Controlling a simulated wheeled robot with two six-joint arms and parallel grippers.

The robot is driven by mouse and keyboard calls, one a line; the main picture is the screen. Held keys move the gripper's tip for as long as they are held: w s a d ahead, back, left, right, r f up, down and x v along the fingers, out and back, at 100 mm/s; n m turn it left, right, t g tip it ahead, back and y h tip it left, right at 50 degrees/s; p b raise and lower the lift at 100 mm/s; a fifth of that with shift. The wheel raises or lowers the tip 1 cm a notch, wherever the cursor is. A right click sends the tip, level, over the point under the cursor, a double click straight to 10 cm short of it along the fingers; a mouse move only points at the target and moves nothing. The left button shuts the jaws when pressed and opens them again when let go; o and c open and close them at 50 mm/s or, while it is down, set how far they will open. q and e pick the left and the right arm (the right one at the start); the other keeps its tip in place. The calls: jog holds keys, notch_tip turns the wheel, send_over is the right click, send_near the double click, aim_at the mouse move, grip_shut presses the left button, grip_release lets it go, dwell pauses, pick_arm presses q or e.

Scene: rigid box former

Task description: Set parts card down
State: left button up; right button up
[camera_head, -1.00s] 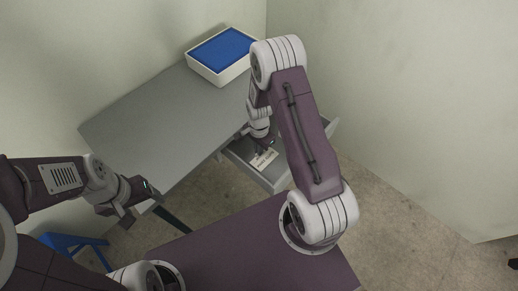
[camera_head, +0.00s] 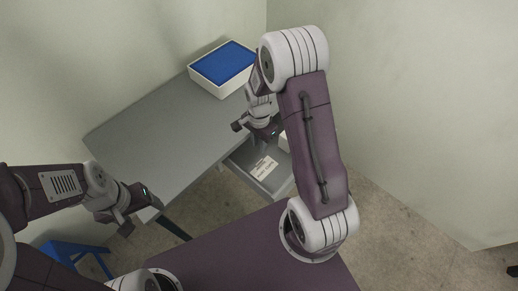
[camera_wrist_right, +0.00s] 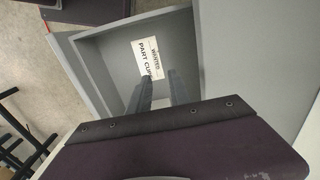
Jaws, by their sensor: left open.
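The parts card (camera_head: 264,168), a white card with dark print, lies in the open grey drawer (camera_head: 243,174) under the table's right end. In the right wrist view the card (camera_wrist_right: 149,60) lies on the drawer floor, just past my fingertips. My right gripper (camera_head: 256,140) is above the drawer by the table edge, clear of the card. In its wrist view its two dark fingers (camera_wrist_right: 160,80) are apart with nothing between them. My left gripper (camera_head: 142,215) is open and empty by the table's front left corner.
A white box with a blue inside (camera_head: 222,67) stands at the back of the grey table (camera_head: 165,125). The rest of the tabletop is clear. A blue stool (camera_head: 72,248) stands at lower left. A white object (camera_head: 284,141) shows partly behind my right arm.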

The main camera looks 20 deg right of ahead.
jog(key=s+a+r+n+t, duration=0.1)
jog(key=s+a+r+n, duration=0.2)
jog(key=s+r+n, duration=0.5)
jog(key=s+n, duration=0.3)
jog(key=n, duration=0.2)
jog(key=shift+s+a+r, duration=0.25)
jog(key=shift+s+a, duration=0.05)
jog(key=shift+a, duration=0.1)
